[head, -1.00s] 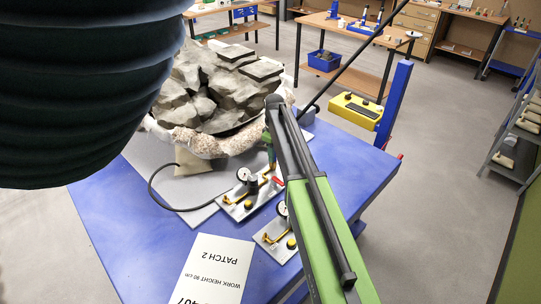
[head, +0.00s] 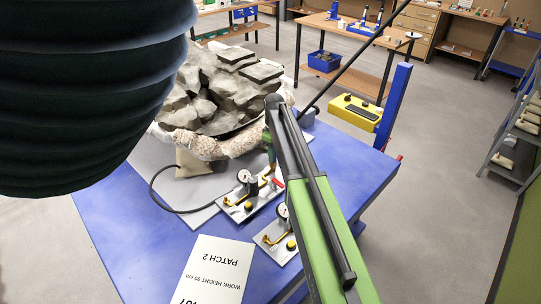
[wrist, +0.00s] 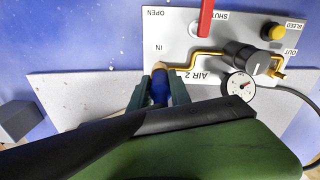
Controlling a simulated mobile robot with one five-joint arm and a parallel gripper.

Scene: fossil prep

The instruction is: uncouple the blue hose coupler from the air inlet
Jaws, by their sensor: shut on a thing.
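In the wrist view the blue hose coupler (wrist: 159,92) sits at the brass air inlet (wrist: 160,68) marked IN on the AIR 2 panel (wrist: 178,40). The coupler appears to meet the brass end, with no clear gap between them. My gripper (wrist: 157,96) is shut on the coupler, with one finger on each side of it. The coupler's lower end and any hose behind it are hidden by my wrist. A red lever (wrist: 206,18) stands by the SHUT label. In the head view my gripper (head: 268,148) is beside the panel, too small to show the coupler.
A gauge (wrist: 238,86), dark knob (wrist: 240,56) and yellow bleed button (wrist: 272,31) lie right of the inlet. A black hose (head: 160,199) loops left from the panel. A second panel (head: 268,241) is nearer. Rocks (head: 225,95) stand behind on the blue table (head: 110,225).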

